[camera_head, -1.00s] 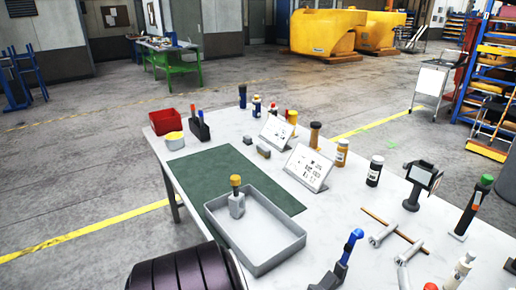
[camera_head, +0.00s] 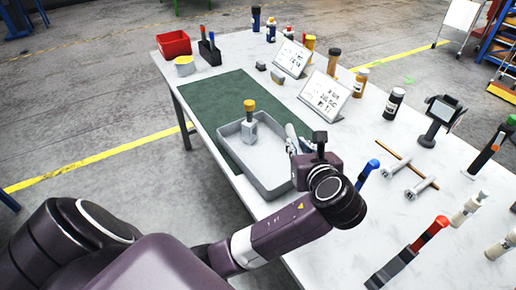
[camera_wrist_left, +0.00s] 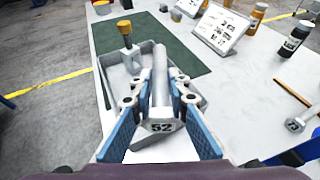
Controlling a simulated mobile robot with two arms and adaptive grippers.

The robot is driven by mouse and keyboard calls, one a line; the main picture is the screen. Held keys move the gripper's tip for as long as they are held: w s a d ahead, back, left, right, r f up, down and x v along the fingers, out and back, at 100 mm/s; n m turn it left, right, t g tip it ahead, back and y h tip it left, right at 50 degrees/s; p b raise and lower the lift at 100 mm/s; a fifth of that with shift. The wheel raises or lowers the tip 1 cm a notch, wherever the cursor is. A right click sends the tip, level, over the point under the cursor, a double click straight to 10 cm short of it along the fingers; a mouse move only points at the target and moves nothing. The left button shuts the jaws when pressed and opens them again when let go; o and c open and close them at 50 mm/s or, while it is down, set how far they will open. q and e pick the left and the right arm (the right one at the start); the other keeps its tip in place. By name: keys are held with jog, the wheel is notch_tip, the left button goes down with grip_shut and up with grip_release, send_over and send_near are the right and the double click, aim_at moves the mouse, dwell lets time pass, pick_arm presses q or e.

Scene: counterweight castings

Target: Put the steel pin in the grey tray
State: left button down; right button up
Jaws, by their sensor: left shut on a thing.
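The grey tray (camera_head: 270,192) lies partly on a green mat at the near left of the table. A grey piece with a yellow knob (camera_head: 249,107) stands in it and also shows in the wrist view (camera_wrist_left: 126,30). My left gripper (camera_head: 294,143) is over the tray's right side. In the wrist view its blue-sided fingers (camera_wrist_left: 160,98) are shut on the steel pin (camera_wrist_left: 160,66), a plain grey rod with a wider end marked 52. The pin points away over the tray; whether it touches the tray I cannot tell. My right gripper is out of view.
Sign stands (camera_head: 325,95), bottles (camera_head: 394,103) and a small dark-screened stand (camera_head: 440,117) are to the right of the mat (camera_head: 200,100). A red bin (camera_head: 173,44) is at the far left corner.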

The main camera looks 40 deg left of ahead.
pick_arm(q)
jog(key=w+a+r, duration=0.1)
jog(key=w+a, duration=0.6)
jog(key=a, duration=0.2)
notch_tip(320, 180, up, 2)
send_over(269, 152)
jog(key=shift+n+g+y, duration=0.3)
jog(key=shift+n+y, duration=0.1)
notch_tip(269, 152, down, 19)
jog(key=shift+f, duration=0.1)
jog(key=c, duration=1.8)
grip_release()
jog(key=shift+s, duration=0.1)
jog(key=shift+c, duration=0.2)
jog(key=v, duration=1.2)
jog(key=shift+b, duration=0.35)
